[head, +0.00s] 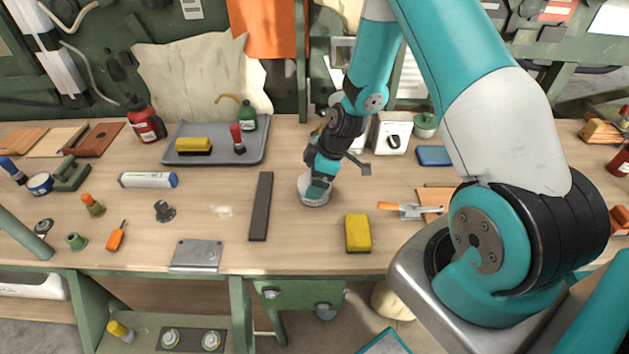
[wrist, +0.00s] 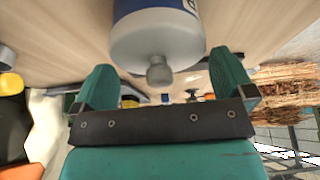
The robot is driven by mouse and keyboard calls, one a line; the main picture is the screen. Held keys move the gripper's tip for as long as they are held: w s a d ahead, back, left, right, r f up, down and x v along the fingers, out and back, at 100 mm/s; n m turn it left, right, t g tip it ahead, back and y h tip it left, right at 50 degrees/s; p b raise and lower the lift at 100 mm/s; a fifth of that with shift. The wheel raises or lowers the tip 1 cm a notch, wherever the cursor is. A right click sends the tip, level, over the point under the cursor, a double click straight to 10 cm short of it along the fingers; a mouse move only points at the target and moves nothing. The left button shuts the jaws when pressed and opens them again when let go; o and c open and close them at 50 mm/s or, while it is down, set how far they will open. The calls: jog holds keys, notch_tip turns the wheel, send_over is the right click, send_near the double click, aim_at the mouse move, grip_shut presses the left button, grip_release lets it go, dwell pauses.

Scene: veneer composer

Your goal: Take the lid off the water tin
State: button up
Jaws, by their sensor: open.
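A round pale tin (head: 314,201) stands on the workbench near the middle, partly hidden under my gripper (head: 320,184). In the wrist view the tin shows a blue and white side (wrist: 170,8) and a grey lid (wrist: 157,42) with a small round knob (wrist: 159,71). The lid sits on the tin. My gripper (wrist: 166,78) is open, its teal fingers apart to either side of the knob. I see no contact between fingers and knob. Whether this tin is the water tin cannot be read from its label.
A dark flat bar (head: 261,206) lies left of the tin, and a yellow sponge (head: 358,233) lies in front to the right. A grey tray (head: 215,155) with several items is behind left. A trowel (head: 411,210) lies right. Bare bench surrounds the tin.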

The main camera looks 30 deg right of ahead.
jog(key=c, duration=0.6)
jog(key=shift+r, duration=0.15)
